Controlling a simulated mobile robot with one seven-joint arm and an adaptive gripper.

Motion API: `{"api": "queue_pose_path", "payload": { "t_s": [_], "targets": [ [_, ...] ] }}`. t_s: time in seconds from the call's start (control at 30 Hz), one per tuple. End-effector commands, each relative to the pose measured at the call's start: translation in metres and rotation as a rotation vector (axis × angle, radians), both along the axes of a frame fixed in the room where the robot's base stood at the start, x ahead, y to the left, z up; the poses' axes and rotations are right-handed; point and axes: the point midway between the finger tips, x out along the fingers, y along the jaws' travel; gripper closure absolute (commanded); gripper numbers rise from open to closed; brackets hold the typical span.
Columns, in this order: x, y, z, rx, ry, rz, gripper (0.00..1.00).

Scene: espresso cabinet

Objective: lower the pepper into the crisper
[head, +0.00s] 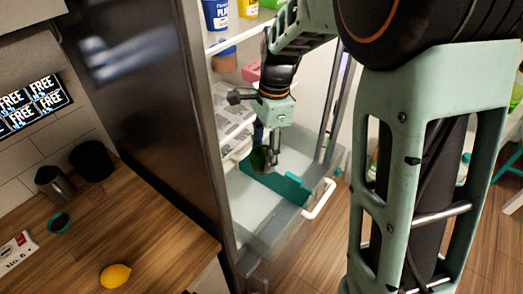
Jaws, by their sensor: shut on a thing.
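A dark green pepper (259,160) is between the fingers of my gripper (268,152). My gripper points down and is shut on the pepper. The fingers and the shadow hide part of the pepper. The crisper (262,222) is a clear drawer at the bottom of the open fridge, pulled out, with a white handle (319,200) at its front. A teal piece (285,187) lies across its inside. The pepper shows over the back part of the crisper. I cannot tell whether it touches the teal piece or the drawer floor.
Fridge shelves with tubs (216,14) and a pink item (251,71) are above and behind my gripper. The dark fridge side (150,95) stands left of the crisper. A wooden counter (150,235) with a lemon (115,276) is at the lower left.

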Motion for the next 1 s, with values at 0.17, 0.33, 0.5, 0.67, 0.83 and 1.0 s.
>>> {"api": "queue_pose_path", "payload": {
  "t_s": [0.17, 0.33, 0.5, 0.67, 0.83, 1.0],
  "targets": [
    [-0.001, 0.006, 0.003, 0.002, 0.002, -0.052, 0.73],
    [-0.001, 0.006, -0.006, 0.003, 0.003, -0.057, 0.73],
    [-0.002, 0.005, -0.025, 0.002, 0.004, -0.056, 0.73],
    [-0.001, 0.005, -0.049, 0.002, 0.004, -0.056, 0.73],
    [-0.001, 0.005, -0.074, 0.002, 0.003, -0.056, 0.73],
    [-0.001, 0.005, -0.092, 0.002, 0.003, -0.055, 0.73]
  ]
}}
